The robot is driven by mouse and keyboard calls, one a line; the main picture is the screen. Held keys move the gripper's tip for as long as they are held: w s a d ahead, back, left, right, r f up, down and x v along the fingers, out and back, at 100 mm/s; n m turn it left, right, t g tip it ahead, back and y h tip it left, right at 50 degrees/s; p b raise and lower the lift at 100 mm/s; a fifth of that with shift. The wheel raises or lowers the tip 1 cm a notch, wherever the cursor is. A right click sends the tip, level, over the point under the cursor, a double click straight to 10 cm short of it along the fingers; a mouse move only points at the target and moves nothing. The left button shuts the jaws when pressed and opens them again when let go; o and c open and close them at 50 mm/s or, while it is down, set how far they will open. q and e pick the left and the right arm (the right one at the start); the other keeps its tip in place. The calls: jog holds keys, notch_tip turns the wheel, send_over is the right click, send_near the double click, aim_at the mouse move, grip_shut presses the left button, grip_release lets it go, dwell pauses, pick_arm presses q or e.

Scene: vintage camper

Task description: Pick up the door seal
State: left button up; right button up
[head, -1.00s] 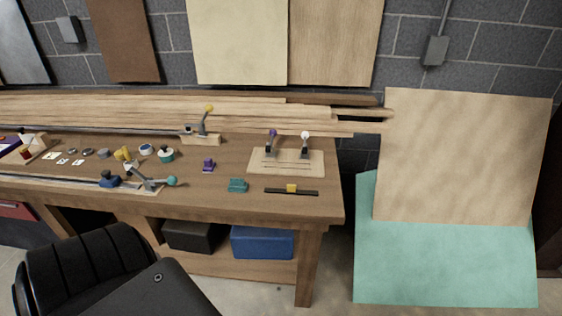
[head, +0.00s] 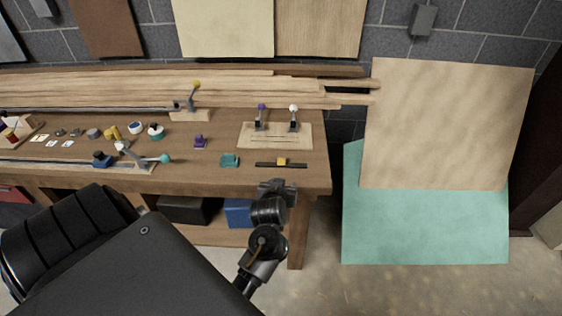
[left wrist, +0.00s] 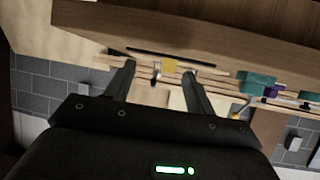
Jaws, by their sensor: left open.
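The thin black strip with a yellow block at its middle (head: 281,162), which looks like the door seal, lies flat near the front right edge of the workbench (head: 215,178). My left gripper (head: 277,185) is open and empty, just in front of the bench edge and short of the strip. In the left wrist view its fingers (left wrist: 159,68) are apart. My right gripper is not in view.
A teal block (head: 230,160) lies left of the strip. A wooden board with two toggle clamps (head: 275,138) stands behind it. Small parts and a lever clamp crowd the bench further left. Wood and teal panels (head: 425,225) lean to the right.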

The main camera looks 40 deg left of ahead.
aim_at(281, 161)
pick_arm(q)
jog(key=w+a+r+n+y, duration=0.1)
jog(key=w+a+r+y, duration=0.1)
jog(key=shift+w+a+n, duration=0.25)
jog(key=shift+a+n, duration=0.15)
jog(key=shift+a+f+b, duration=0.1)
jog(key=shift+a+b, duration=0.05)
jog(key=shift+b, duration=0.25)
jog(key=b+x, duration=0.4)
jog(key=shift+w+a+f, duration=0.2)
jog(key=shift+w+f, duration=0.05)
jog(key=shift+w, duration=0.05)
jog(key=shift+w+a, duration=0.2)
jog(key=shift+b, duration=0.5)
jog(key=b+x, duration=0.4)
jog(key=shift+f+b, duration=0.25)
jog(key=shift+b, duration=0.15)
jog(key=shift+w+a+b, duration=0.2)
jog(key=shift+w+b, duration=0.2)
jog(key=shift+r, duration=0.1)
